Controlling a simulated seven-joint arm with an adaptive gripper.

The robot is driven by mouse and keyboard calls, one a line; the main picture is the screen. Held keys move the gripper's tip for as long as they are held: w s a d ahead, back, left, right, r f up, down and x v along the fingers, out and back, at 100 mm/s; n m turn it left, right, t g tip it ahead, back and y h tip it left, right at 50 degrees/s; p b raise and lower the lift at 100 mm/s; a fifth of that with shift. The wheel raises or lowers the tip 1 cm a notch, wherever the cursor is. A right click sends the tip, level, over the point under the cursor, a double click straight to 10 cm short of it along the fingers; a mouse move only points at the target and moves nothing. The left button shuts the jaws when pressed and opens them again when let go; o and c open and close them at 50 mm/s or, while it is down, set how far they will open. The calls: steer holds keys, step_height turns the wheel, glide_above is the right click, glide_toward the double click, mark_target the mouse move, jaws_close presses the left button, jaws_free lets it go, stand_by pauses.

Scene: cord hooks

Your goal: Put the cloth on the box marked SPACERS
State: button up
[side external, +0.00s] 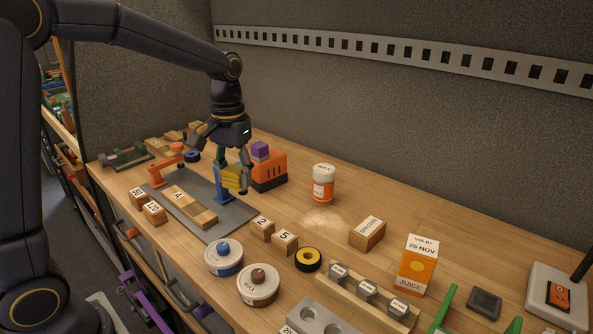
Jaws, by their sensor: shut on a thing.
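My gripper (234,180) points down above the far end of the grey mat and is shut on the yellow cloth (232,178). The cloth is bunched between the fingers, beside a blue upright piece, and the fingers hide part of it. The wooden box marked SPACERS (367,234) stands on the bench to the right of my gripper, well apart from it. Its top shows a white label and nothing lies on it.
An orange block (268,172) with a purple piece on top stands close behind my gripper. A white-and-orange jar (323,184) stands between gripper and box. A juice carton (417,265) stands right of the box. Numbered blocks (284,241) and round tins (258,286) are in front.

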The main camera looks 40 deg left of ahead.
steer(key=w+d+r+m, duration=0.1)
steer(key=w+d+m, duration=0.25)
steer(key=d, duration=1.45)
glide_above(362, 232)
steer(key=f, duration=0.9)
steer(key=shift+s, duration=0.35)
steer(key=shift+w+f, duration=0.35)
steer(key=shift+f, duration=1.55)
steer(key=o, duration=1.1)
steer(key=shift+f, duration=0.15)
steer(key=shift+o, duration=0.2)
